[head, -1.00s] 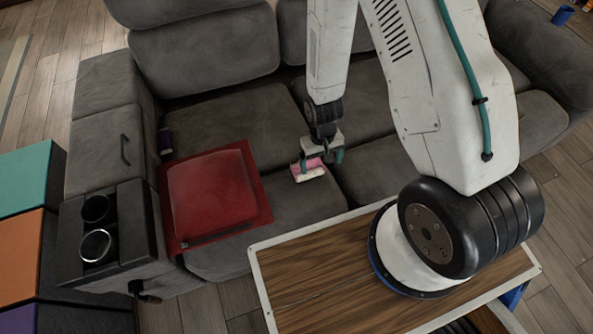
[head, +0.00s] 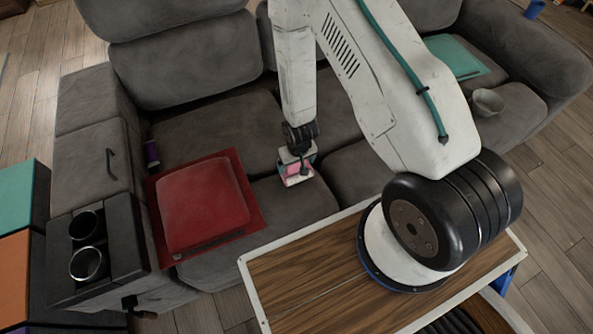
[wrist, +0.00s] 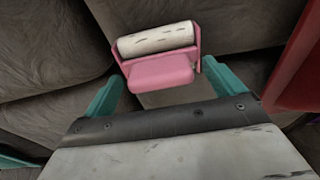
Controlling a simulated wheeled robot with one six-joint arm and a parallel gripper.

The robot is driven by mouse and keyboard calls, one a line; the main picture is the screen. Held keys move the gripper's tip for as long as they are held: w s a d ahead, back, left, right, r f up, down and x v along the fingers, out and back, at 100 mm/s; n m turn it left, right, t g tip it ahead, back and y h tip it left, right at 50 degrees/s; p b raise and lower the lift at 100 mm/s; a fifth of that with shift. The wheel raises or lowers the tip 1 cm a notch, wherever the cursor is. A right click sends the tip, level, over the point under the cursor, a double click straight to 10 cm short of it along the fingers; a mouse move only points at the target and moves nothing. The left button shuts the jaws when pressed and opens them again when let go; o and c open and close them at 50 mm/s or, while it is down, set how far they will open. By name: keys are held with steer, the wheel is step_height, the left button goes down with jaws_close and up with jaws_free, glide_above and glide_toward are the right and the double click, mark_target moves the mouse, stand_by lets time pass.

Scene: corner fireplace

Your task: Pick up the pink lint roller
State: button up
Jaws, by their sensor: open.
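The pink lint roller (wrist: 160,72) has a white roll with dark marks and a pink frame. In the wrist view it lies just ahead of my gripper (wrist: 168,85), between and slightly beyond the two teal fingertips. The fingers are apart, with nothing gripped. In the head view the lint roller (head: 294,172) is on the grey sofa seat, right of the red cushion, partly hidden by my gripper (head: 298,160) above it. Whether the fingers touch it I cannot tell.
A red square cushion (head: 206,203) lies on the sofa (head: 225,130) to the left. A dark armrest console with two cup holders (head: 88,264) stands further left. A teal item (head: 458,55) and a grey bowl (head: 487,102) are on the right seats.

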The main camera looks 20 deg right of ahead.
steer(key=shift+f, duration=0.1)
steer(key=c, duration=1.5)
steer(key=shift+r, duration=0.2)
